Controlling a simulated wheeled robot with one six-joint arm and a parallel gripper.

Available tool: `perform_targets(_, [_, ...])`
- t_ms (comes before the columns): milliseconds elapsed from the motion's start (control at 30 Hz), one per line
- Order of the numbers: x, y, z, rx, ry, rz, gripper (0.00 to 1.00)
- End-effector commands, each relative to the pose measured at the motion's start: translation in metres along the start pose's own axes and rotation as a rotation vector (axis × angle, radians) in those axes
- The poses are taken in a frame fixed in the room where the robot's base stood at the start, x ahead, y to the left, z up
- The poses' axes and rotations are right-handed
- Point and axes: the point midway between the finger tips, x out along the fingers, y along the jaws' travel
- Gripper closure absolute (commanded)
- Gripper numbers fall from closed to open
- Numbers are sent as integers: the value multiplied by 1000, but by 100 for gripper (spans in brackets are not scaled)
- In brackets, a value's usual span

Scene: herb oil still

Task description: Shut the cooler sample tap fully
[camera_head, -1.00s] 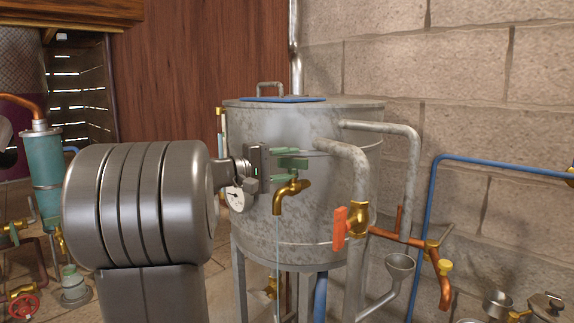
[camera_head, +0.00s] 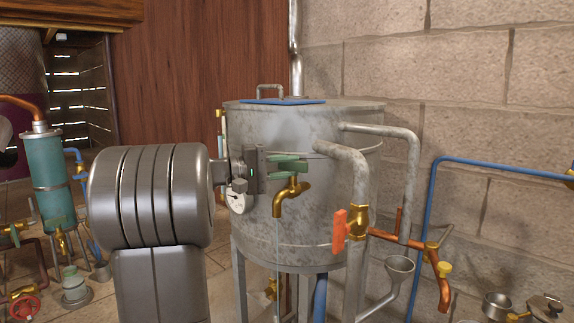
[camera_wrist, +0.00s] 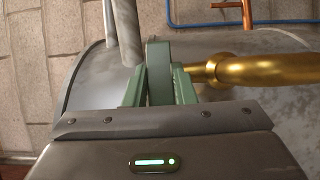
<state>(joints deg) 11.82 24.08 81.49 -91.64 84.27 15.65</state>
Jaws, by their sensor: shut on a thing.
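The brass sample tap (camera_head: 290,190) sticks out from the front of the grey metal cooler drum (camera_head: 270,220). A thin stream of liquid (camera_head: 277,245) falls from its spout. My gripper (camera_head: 287,166) is at the top of the tap, its green fingers shut on the tap's handle. In the wrist view, the grey-green handle (camera_wrist: 158,70) stands between the two green fingers, with the brass tap body (camera_wrist: 270,70) to the right. The fingers partly hide the handle in the head view.
A brass valve with an orange lever (camera_head: 340,228) sits right of the tap on a grey pipe. A funnel (camera_head: 399,266) and copper pipes (camera_head: 443,290) stand at right. A teal column (camera_head: 50,180) stands at left.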

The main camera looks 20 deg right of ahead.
Motion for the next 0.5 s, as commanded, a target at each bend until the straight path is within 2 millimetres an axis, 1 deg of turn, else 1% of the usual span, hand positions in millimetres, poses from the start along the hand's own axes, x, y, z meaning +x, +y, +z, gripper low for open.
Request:
perform_targets(300, [1, 2, -4, -3, -208, -1, 99])
perform_targets(500, [1, 1, -5, -2, -292, -2, 99])
